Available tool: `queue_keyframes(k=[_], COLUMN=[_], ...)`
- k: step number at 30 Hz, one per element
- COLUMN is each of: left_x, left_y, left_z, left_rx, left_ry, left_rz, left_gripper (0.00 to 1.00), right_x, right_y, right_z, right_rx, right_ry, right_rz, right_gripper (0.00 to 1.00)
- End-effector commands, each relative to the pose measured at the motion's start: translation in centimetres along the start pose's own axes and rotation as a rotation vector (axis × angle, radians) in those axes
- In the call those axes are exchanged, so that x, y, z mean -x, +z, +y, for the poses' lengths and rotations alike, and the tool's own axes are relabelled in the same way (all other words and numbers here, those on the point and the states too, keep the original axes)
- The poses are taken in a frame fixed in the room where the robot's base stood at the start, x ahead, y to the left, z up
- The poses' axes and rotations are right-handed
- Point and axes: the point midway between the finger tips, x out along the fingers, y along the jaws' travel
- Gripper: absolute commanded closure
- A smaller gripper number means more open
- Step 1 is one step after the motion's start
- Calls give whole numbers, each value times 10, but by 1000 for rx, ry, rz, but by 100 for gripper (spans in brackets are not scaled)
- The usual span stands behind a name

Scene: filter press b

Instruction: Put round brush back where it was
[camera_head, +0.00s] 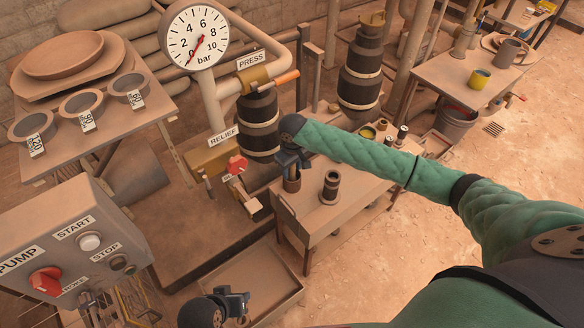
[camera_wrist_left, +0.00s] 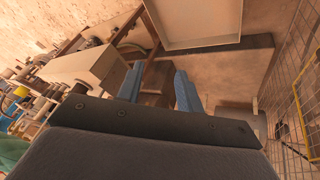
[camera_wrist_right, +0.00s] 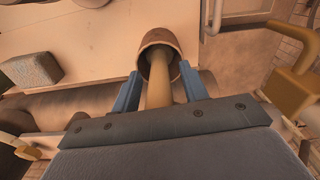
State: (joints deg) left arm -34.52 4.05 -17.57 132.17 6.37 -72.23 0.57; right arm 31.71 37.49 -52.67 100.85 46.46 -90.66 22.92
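My right gripper (camera_head: 291,160) points down over a brown pot (camera_head: 291,184) at the left end of the low wooden table. In the right wrist view, a tan wooden handle (camera_wrist_right: 159,85), likely the round brush's, runs between the two blue fingers (camera_wrist_right: 160,92) into the brown pot (camera_wrist_right: 161,39). A gap shows between the handle and each finger, so the gripper is open around it. The bristle end is hidden. My left gripper (camera_head: 235,302) is low at the bottom of the head view; its blue fingers (camera_wrist_left: 158,88) are apart with nothing held.
A dark banded cup (camera_head: 330,187) stands on the table (camera_head: 345,212) right of the pot. Small jars (camera_head: 380,125) stand at its far end. A red-handled relief valve (camera_head: 237,165) is close left of my right gripper. A shallow tray (camera_head: 262,282) lies on the floor.

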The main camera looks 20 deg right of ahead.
Motion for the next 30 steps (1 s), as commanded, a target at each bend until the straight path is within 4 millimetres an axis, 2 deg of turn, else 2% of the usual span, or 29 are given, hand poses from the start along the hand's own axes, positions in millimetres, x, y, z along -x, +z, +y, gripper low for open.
queue_keyframes(k=[8, 21, 30], left_x=[-4, -19, -23], left_y=[0, 5, 8], left_z=[-1, -3, -4], left_rx=[0, 3, 4], left_ry=[0, -1, -1], left_rz=[9, 18, 14], left_gripper=[64, 64, 64], right_x=[2, 65, 78], right_y=[0, -1, 0], right_z=[0, -1, 0], right_rx=[0, 1, 0], right_ry=[1, -1, 0], right_rz=[1, 2, 0], right_gripper=[56, 56, 56])
